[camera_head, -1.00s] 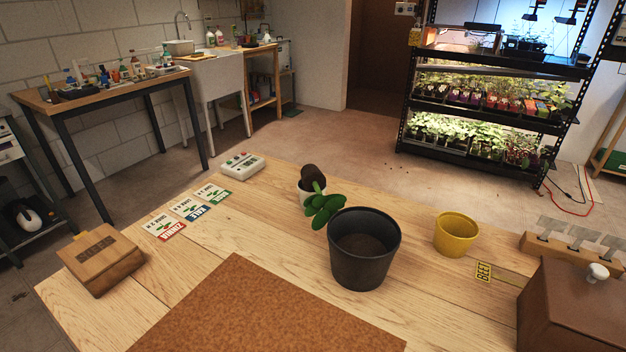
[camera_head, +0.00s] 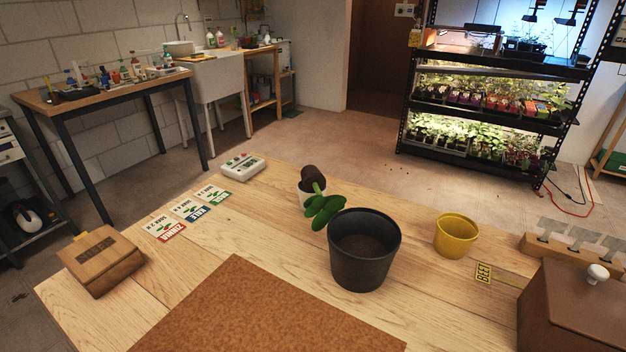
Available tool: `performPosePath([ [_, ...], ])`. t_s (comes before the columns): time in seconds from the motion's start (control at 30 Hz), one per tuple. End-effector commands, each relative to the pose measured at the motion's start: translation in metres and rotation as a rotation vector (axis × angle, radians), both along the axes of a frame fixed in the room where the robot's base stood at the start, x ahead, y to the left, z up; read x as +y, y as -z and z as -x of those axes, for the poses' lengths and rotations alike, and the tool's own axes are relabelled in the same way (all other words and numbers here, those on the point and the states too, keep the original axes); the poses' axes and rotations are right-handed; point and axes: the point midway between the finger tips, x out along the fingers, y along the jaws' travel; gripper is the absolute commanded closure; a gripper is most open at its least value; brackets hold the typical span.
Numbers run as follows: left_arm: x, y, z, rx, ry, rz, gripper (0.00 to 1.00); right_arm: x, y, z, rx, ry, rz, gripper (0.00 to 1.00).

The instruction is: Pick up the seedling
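A seedling (camera_head: 322,208) with several dark green round leaves shows just left of and behind a large black pot (camera_head: 364,275). Its brown root ball (camera_head: 312,175) is at the upper end and its leaves hang toward me, so it lies tipped over. It rests on or in a small white pot (camera_head: 307,197), mostly hidden behind the leaves. The black pot holds dark soil and stands upright. Neither of my grippers shows in the head view.
A yellow pot (camera_head: 455,236) stands right of the black pot, near a BEET label (camera_head: 484,273). Seed packets (camera_head: 189,208), a white device (camera_head: 243,167) and a wooden box (camera_head: 102,262) are at left. A brown mat (camera_head: 262,315) lies in front. A brown lidded box (camera_head: 570,310) is at right.

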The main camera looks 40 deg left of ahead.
Motion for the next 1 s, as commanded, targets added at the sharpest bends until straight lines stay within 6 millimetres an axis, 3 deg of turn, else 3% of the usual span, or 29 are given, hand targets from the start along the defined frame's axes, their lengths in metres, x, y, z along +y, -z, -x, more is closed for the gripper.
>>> performPosePath([
  [0.2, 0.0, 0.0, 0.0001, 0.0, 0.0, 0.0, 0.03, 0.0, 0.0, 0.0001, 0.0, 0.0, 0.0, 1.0],
  [0.77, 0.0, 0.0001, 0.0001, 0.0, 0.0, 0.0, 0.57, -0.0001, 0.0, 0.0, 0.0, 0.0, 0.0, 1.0],
  [1.0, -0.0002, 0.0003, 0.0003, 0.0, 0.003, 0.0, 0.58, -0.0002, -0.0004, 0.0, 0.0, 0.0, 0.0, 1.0],
])
